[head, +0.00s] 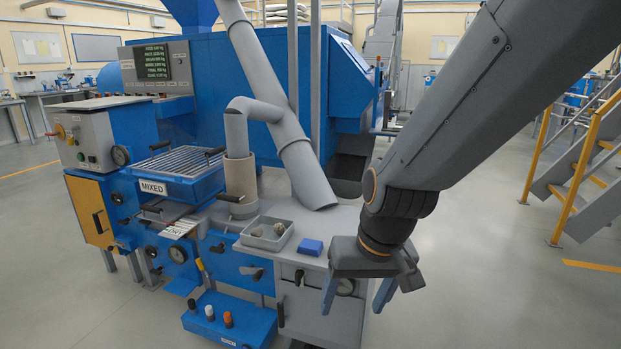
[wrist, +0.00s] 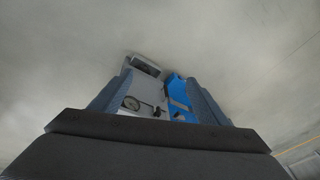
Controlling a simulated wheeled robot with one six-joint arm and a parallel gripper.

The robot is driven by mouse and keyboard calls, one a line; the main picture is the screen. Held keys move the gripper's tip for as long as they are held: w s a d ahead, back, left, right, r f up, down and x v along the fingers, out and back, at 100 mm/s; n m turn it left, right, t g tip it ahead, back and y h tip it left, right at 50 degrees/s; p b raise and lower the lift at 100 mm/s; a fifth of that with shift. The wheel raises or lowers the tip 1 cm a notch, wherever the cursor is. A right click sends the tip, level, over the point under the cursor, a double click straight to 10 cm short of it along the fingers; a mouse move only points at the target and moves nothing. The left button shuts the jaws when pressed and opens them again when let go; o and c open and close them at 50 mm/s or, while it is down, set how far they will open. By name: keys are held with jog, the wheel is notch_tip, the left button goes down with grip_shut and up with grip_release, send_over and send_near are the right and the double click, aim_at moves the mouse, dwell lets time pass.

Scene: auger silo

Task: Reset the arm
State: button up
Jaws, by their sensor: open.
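My gripper (head: 352,296) hangs at the end of my arm, at the right of the head view, with its fingers pointing down. It is open and nothing shows between the fingers. Whether the gripper touches the cabinet cannot be told.
On the worktop stand a grey tray (head: 267,247) with small items and a blue block (head: 310,246). A blue box labelled MIXED (head: 180,187) is at the left. A blue pedal box (head: 230,322) sits low in front. Yellow-railed stairs (head: 575,175) stand right; floor between is clear.

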jog(key=s+d+r+g+h+p, duration=0.15)
jog(key=s+d+r, duration=0.25)
jog(key=s, duration=0.6)
jog(key=d+r+m+p, duration=0.1)
jog(key=d+r+p, duration=0.4)
jog(key=p, duration=0.7)
jog(key=shift+w+d+r+g, duration=0.25)
jog(key=shift+d+r+g, duration=0.15)
jog(key=shift+d, duration=0.7)
